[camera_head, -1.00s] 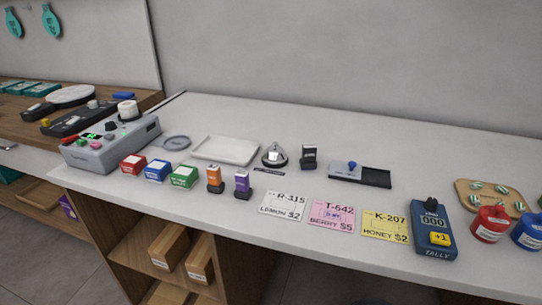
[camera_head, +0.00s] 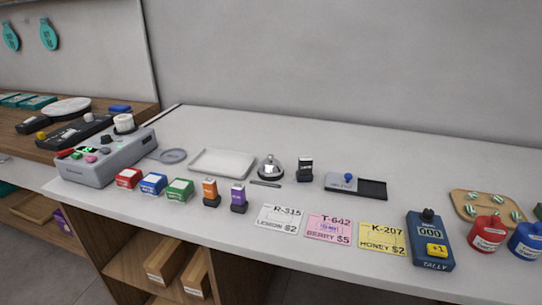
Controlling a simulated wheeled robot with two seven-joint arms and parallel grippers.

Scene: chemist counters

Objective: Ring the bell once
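The silver bell (camera_head: 270,168) stands upright on the white counter, with a small dark strip lying in front of it. It is between the white tray (camera_head: 222,163) and a black stamp (camera_head: 305,169). Nothing touches the bell from above. Neither of my grippers shows in the head view, so I cannot see how they stand.
Red, blue and green boxes (camera_head: 152,184), orange and purple stamps (camera_head: 238,198) and several cards (camera_head: 328,229) line the front of the bell. A grey machine (camera_head: 105,157) stands left, a blue tally counter (camera_head: 430,240) right. The counter behind the bell is clear.

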